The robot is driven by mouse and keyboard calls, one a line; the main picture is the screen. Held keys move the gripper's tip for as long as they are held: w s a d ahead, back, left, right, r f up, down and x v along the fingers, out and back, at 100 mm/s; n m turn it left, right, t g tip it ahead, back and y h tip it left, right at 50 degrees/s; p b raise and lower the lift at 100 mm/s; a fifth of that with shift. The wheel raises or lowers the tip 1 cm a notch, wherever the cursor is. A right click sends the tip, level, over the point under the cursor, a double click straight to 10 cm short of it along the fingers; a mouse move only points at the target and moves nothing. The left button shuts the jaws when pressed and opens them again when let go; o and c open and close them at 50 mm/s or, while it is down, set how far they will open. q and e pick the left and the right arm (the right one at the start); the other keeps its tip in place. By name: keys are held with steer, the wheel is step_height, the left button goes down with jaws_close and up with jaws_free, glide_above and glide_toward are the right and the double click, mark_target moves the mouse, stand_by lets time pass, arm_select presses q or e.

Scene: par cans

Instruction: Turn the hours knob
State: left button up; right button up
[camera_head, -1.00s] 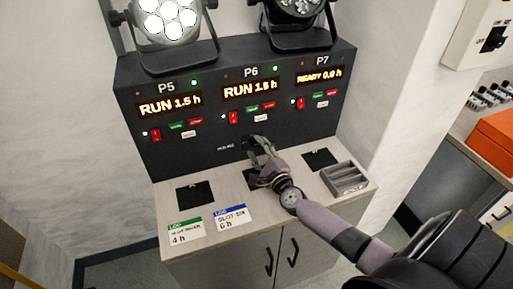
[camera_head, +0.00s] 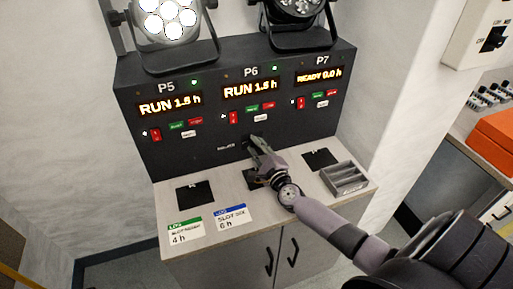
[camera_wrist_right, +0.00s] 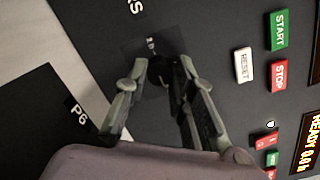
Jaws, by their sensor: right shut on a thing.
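The hours knob (camera_wrist_right: 163,78) is a small dark knob low on the black control panel. In the head view the right gripper (camera_head: 255,143) reaches the panel's lower edge below P6 and covers the knob. The P7 display (camera_head: 319,76) reads READY with an hours figure that looks like 0.0 h. The P5 display (camera_head: 170,104) and P6 display (camera_head: 251,89) read RUN 1.5 h. My left gripper is not in view.
Two lamps (camera_head: 165,20) stand on top of the panel. Label cards (camera_head: 232,217) marked 4 h and 6 h lie at the counter's front left. A grey slotted tray (camera_head: 345,178) stands at its right end. An orange box (camera_head: 495,135) is on another bench at right.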

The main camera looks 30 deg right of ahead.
jaws_close()
steer(key=n+p, duration=0.3)
steer(key=shift+r, duration=0.2)
steer(key=n+p, duration=0.4)
steer(key=n, duration=0.1)
steer(key=shift+a+g, duration=0.1)
steer(key=shift+g, duration=0.3)
steer(key=n+p, duration=0.1)
steer(key=n, duration=0.1)
steer(key=n+p, duration=0.2)
steer(key=shift+f+n+g+h, duration=0.1)
steer(key=shift+n+g+h, duration=0.2)
steer(key=shift+f+n+h+p, duration=0.15)
steer(key=shift+n+p, duration=0.3)
steer(key=shift+n, duration=0.55)
steer(key=shift+n+h+p, duration=0.15)
steer(key=shift+n+p, duration=0.3)
steer(key=shift+n, duration=0.55)
